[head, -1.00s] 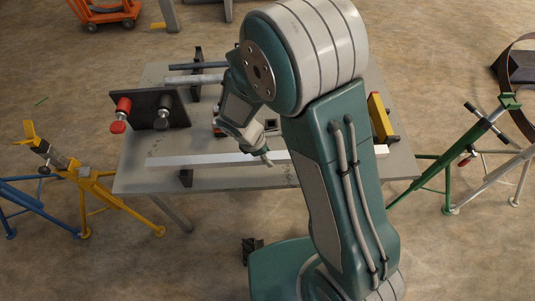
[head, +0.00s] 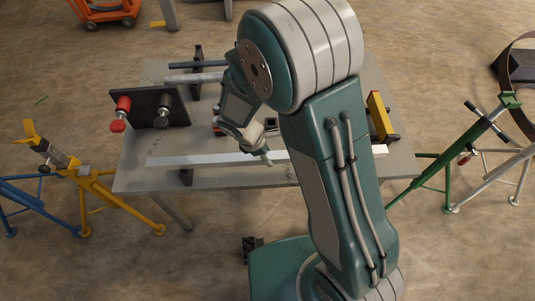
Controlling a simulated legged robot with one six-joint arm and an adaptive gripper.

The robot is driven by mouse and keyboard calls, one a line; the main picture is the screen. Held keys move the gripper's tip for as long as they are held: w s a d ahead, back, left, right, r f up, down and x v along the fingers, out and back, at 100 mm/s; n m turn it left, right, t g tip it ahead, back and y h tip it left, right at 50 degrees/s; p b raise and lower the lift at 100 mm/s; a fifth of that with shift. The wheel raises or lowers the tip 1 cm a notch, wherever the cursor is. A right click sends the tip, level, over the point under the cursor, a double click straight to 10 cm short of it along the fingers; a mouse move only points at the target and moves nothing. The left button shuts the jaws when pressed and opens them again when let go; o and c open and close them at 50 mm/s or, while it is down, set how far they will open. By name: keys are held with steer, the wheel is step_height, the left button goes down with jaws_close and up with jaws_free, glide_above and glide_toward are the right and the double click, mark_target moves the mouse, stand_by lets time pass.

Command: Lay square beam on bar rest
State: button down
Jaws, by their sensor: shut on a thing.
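The square beam (head: 205,159) is a long, pale grey bar lying crosswise near the front of the table. Its right part passes behind my arm, and its right end shows beyond it. My gripper (head: 265,158) is shut on the beam around its middle, partly hidden by my own wrist. A black upright rest (head: 197,58) stands at the back left, beside two round bars (head: 195,78). I cannot tell which of these is the bar rest.
A black plate with red and dark knobs (head: 150,108) stands at the table's left. A yellow block (head: 378,112) is at the right. Yellow (head: 92,185) and green (head: 440,165) stands flank the grey table (head: 225,180). An orange cart (head: 103,10) is behind.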

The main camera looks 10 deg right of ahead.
steer(key=shift+f, duration=0.6)
stand_by(0.7)
steer(key=shift+c, duration=1.3)
jaws_free()
steer(key=shift+o, duration=1.3)
